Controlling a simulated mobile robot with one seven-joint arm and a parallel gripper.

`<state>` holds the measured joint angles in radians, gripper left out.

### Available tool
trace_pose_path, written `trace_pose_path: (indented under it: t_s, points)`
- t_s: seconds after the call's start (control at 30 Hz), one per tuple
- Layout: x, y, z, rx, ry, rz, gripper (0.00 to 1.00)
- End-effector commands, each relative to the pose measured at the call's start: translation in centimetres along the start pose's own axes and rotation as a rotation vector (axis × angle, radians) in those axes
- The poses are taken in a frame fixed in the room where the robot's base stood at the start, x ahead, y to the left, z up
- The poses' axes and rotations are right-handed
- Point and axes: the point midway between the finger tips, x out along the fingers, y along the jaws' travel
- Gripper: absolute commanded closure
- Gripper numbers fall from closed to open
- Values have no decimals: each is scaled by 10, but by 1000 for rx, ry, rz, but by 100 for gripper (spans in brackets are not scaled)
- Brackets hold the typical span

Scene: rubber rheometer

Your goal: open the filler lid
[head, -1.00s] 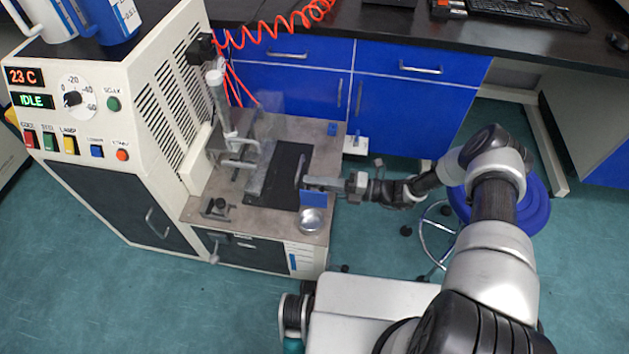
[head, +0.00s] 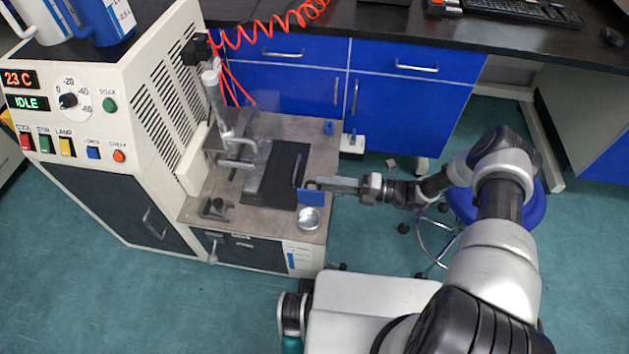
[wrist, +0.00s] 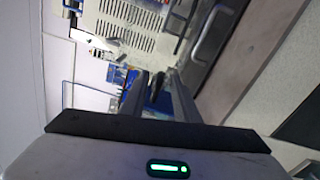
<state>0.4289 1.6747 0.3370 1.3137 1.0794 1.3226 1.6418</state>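The black flat panel (head: 270,183) lies on the machine's metal deck, with a thin upright bar handle (head: 298,168) near its right edge. It is the likeliest filler lid, but I cannot tell for sure. It looks flat and closed. My gripper (head: 312,184) is level with the deck, just right of the handle, reaching in from the right. In the wrist view my gripper (wrist: 158,92) shows two dark fingers apart, with a blue patch visible between them. I see nothing held. Whether a finger touches the handle is unclear.
A blue block (head: 311,199) and a round metal cup (head: 309,219) sit below my gripper at the deck's edge. A metal column with clamps (head: 222,110) stands left of the panel. A small black fixture (head: 214,208) is at front left. The cabinet (head: 95,110) rises at left.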

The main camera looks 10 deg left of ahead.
Motion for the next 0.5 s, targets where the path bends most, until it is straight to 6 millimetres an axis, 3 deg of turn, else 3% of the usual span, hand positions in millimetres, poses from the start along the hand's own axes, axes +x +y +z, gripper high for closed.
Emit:
trace_pose_path:
  t_s: [0.3,0.5]
  points:
    - [-80,-1,0,-1,-1,-4,72]
    - [-115,-1,0,-1,0,-4,72]
